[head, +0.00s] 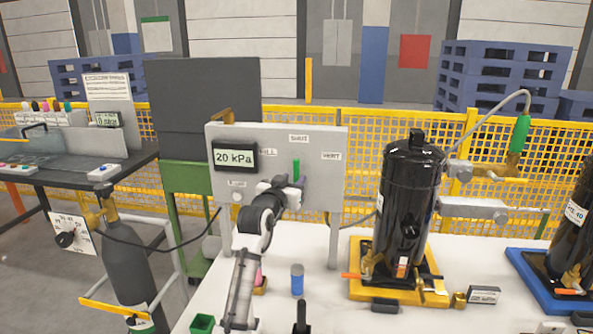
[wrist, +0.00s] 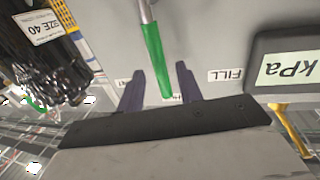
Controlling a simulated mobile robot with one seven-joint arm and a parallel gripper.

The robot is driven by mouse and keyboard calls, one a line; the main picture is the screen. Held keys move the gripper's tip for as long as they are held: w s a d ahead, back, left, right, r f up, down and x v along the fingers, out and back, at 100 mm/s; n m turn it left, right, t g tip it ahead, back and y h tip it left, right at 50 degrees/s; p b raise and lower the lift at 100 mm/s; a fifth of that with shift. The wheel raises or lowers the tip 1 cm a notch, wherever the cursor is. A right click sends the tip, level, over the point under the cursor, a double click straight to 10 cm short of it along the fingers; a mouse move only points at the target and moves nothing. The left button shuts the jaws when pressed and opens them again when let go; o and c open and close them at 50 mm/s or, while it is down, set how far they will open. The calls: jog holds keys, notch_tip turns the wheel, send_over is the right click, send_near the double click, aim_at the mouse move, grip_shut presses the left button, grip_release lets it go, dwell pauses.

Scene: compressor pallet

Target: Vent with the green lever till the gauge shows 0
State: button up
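The green lever (head: 296,169) stands upright on the grey panel (head: 330,185), below the SHUT label and between the FILL and VENT labels. The gauge (head: 235,156) at the panel's upper left reads 20 kPa. My gripper (head: 290,184) is at the panel by the lever. In the wrist view, its two dark fingers (wrist: 160,72) are apart, one on each side of the green lever (wrist: 154,58), with gaps showing on both sides. Part of the gauge (wrist: 288,68) shows at the right there. My wrist hides the panel's lower middle in the head view.
A black compressor (head: 408,205) stands on a yellow base right of the panel. A blue cylinder (head: 297,280) and a green box (head: 202,324) are on the white table. A grey gas bottle (head: 128,270) with a hose stands at the left.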

aim_at(295, 177)
jog(key=shift+p+x, duration=0.45)
jog(key=shift+x, duration=1.4)
jog(key=shift+c, duration=0.4)
grip_shut()
